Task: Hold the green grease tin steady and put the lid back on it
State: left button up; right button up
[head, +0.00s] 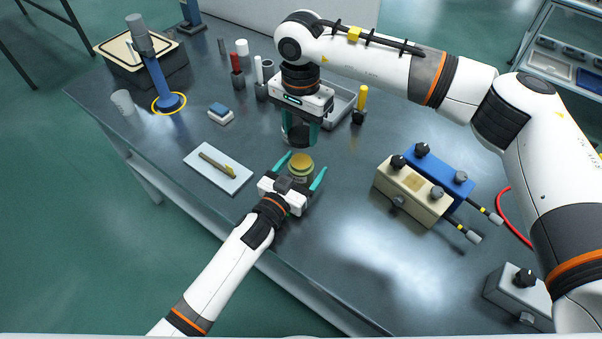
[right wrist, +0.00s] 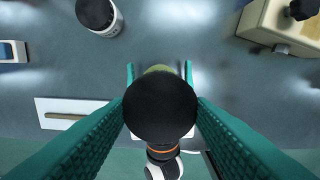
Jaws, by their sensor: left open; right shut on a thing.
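The grease tin (head: 301,176) stands upright on the bench with a yellowish top and a greenish side. In the right wrist view only a sliver of the tin (right wrist: 158,69) shows. My left gripper (head: 302,168) is open, with one teal finger on each side of the tin and gaps between. My right gripper (head: 299,136) is above and just behind the tin in the head view, shut on a dark round lid. The lid (right wrist: 160,105) is a black disc between the teal fingers in the right wrist view and covers most of the tin there.
A white tray with a tool (head: 218,170) lies left of the tin. A beige box (head: 412,191) and a blue box (head: 438,167) stand right. Several upright handled tools and a grey bin (head: 342,104) are behind.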

pick_arm(q)
jog(key=c, duration=1.5)
pick_arm(e)
send_over(301, 161)
jog(key=shift+f, duration=2.5)
jog(key=shift+f, duration=0.1)
jog(key=shift+f, duration=0.8)
jog(key=shift+f, duration=0.55)
